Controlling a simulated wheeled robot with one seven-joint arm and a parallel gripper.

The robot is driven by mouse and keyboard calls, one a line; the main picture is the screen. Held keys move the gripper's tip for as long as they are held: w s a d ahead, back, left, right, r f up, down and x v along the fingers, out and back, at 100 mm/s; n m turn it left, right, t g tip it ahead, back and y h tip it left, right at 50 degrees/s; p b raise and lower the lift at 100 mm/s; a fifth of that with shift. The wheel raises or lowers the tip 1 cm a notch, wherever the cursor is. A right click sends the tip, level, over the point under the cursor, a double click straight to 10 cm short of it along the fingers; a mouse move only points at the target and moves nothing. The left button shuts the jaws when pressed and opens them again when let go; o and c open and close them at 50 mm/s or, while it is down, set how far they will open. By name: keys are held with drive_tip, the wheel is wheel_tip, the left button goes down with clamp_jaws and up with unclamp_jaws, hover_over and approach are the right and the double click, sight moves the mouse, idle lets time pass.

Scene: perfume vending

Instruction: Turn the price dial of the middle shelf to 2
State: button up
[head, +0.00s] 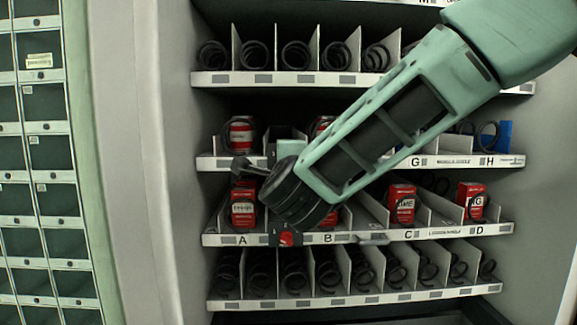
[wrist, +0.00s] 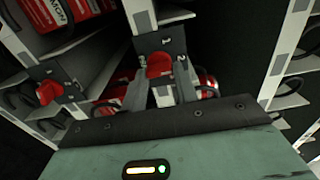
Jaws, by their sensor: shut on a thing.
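My gripper (wrist: 160,88) has its two fingers on either side of a red dial knob (wrist: 160,66) and is shut on it. The knob sits on a dark plate with a 1 above it and a 2 at its right in the wrist view. Which number the knob points to is hard to tell. In the head view my gripper (head: 262,168) is at the shelf edge of the G and H row, and its own wrist hides the dial there.
Another red dial (head: 286,239) is on the A to D shelf edge below; it also shows in the wrist view (wrist: 47,92). Red boxes (head: 402,204) stand among coils and dividers. A locker wall (head: 40,150) is at the left.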

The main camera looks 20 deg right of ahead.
drive_tip(key=o, duration=1)
drive_tip(key=shift+c, duration=0.2)
drive_tip(key=b+v, duration=0.1)
drive_tip(key=v, duration=1.6)
drive_tip(key=shift+s+b, duration=0.2)
drive_tip(key=shift+b, duration=0.15)
drive_tip(key=shift+a, duration=0.1)
